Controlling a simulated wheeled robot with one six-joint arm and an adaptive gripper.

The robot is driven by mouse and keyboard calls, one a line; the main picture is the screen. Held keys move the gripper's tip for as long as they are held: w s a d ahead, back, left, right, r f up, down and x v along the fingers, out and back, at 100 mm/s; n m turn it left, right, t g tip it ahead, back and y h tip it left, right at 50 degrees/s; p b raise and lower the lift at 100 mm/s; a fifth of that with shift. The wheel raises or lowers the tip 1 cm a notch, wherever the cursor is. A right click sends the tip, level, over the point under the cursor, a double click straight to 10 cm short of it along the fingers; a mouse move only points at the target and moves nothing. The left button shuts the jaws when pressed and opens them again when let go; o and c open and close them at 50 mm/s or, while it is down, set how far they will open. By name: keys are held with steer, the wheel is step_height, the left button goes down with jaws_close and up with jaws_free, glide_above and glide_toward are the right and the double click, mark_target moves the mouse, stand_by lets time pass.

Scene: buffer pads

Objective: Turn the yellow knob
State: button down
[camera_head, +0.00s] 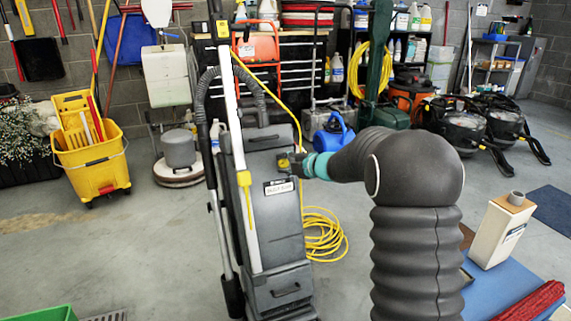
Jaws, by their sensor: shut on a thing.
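The yellow knob (283,163) sits on the front of a tall grey floor machine (273,222), just above a white label. My gripper (293,166) reaches in from the right and is shut on the knob. The fingers look dark and small, and the knob is partly covered by them. A teal band shows on my arm just behind the gripper. The knob's exact turn angle is too small to tell.
A white pole and grey hose stand along the machine's left side. A coiled yellow cord (324,236) lies on the floor behind it. A yellow mop bucket (92,158) stands left. Floor between bucket and machine is mostly clear.

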steer(key=c, duration=0.8)
jaws_free()
steer(key=shift+s+d+r, duration=0.2)
steer(key=shift+s+d, duration=0.1)
steer(key=v, duration=1.1)
